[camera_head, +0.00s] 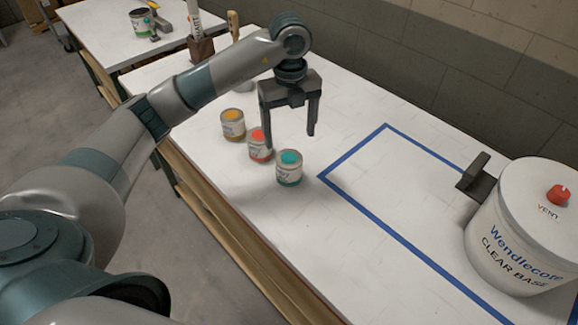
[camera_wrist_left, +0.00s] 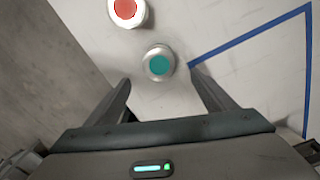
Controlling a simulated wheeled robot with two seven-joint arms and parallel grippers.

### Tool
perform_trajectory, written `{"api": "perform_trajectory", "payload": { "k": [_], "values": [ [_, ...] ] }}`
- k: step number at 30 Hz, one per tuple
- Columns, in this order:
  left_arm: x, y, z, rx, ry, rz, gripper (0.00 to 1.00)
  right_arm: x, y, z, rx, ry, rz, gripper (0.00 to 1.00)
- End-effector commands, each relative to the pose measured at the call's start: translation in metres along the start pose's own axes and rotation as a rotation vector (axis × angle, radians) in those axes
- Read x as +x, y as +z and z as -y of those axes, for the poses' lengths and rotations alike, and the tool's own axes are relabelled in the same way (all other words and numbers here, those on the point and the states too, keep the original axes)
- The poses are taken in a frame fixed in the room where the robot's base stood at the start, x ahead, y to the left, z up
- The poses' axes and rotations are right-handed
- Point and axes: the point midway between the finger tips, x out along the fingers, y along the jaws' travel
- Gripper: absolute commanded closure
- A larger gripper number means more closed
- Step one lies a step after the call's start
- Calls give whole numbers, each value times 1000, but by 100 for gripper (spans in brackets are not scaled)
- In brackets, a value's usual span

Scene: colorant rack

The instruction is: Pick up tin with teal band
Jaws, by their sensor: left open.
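The tin with the teal band (camera_head: 289,168) stands upright on the white table, nearest of three small tins in a row. It also shows in the left wrist view (camera_wrist_left: 158,63), seen from above, ahead of and roughly between the fingertips. My left gripper (camera_head: 289,140) is open and empty, pointing down. In the head view its fingers hang above and behind the teal tin, apart from it. In the left wrist view the gripper's fingers (camera_wrist_left: 158,82) spread to either side. My right gripper is not seen.
An orange-red tin (camera_head: 260,145) stands close beside the teal one, and a yellow tin (camera_head: 233,125) beyond it. Blue tape (camera_head: 375,216) marks an area to the right. A large white Wendlecote bucket (camera_head: 525,230) stands at the right. Brushes in a holder (camera_head: 201,48) stand behind.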

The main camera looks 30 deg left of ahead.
Motion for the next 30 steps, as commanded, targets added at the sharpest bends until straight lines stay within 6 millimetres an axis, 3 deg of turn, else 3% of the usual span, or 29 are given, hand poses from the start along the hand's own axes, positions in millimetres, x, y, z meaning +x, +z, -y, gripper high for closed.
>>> {"api": "perform_trajectory", "payload": {
  "k": [13, 30],
  "values": [
    [66, 0, 0, -1, 2, -2, 23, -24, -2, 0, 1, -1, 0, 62],
    [76, 0, 0, 0, 1, -1, 23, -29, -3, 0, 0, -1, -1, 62]
  ]
}}
